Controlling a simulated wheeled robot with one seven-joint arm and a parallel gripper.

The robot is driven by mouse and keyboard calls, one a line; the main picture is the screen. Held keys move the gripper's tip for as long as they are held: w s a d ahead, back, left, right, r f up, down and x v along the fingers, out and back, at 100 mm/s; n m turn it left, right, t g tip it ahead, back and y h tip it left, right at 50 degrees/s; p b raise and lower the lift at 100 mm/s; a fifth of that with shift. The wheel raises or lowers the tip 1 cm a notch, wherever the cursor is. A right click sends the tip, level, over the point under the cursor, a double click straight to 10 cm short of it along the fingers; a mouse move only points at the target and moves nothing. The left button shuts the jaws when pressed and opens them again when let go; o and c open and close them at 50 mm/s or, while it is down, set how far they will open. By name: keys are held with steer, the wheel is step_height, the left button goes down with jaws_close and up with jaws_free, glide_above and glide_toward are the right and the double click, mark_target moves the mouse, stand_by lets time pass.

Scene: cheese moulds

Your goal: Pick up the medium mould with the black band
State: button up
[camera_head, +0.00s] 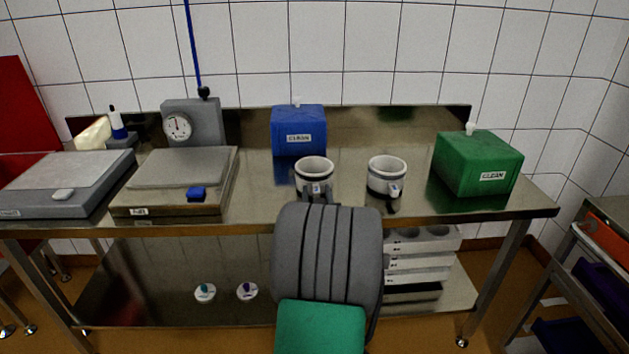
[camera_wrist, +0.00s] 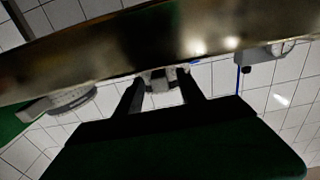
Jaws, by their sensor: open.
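Two whitish cup-like moulds with side handles and dark band lines stand upright on the steel table. The left mould (camera_head: 314,168) is directly ahead of my gripper (camera_head: 318,190); the right mould (camera_head: 386,178) stands a little apart from it. Band colour and size class are hard to tell from here. In the wrist view, which is upside down, my gripper (camera_wrist: 160,78) is open, and the nearer mould (camera_wrist: 158,86) shows between its two dark fingers. I cannot tell whether they touch it. The other mould (camera_wrist: 70,101) is at the left there.
A blue box (camera_head: 298,122) stands behind the left mould, and a green box (camera_head: 478,162) to the right. Scales (camera_head: 178,168) fill the table's left side. The steel table (camera_head: 255,190) is bare between scale and moulds. White trays (camera_head: 422,262) sit below.

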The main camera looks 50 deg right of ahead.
steer(key=shift+c, duration=0.3)
jaws_close()
stand_by(0.4)
